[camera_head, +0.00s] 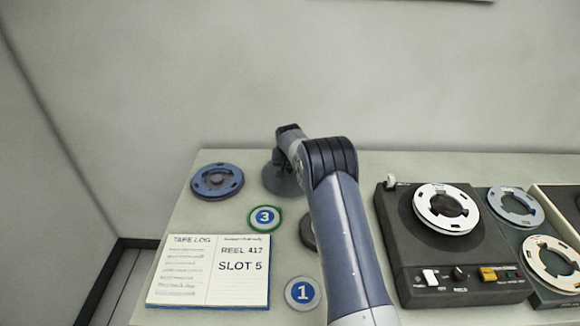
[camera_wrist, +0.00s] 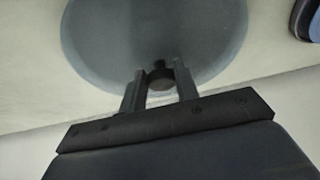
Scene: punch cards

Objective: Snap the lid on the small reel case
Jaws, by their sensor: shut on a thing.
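My gripper (camera_head: 282,160) is at the back left of the table, behind my bent arm. In the wrist view, its two fingers (camera_wrist: 160,88) are closed around the small dark knob (camera_wrist: 160,74) of a round, grey, see-through lid (camera_wrist: 100,35). The lid also shows below the gripper in the head view (camera_head: 283,182). I cannot tell whether it touches anything beneath. A round blue reel (camera_head: 203,190) with a grey hub sits left of the lid, apart from it. Its dark and blue edge shows at the wrist view's upper right (camera_wrist: 301,18).
An open tape log (camera_head: 208,285) lies front left, reading REEL 417, SLOT 5. Discs marked 3 (camera_head: 254,223) and 1 (camera_head: 291,299) lie nearby. A dark round thing (camera_head: 306,236) is mostly hidden by my arm. A tape machine (camera_head: 415,263) and more reels (camera_head: 515,218) fill the right.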

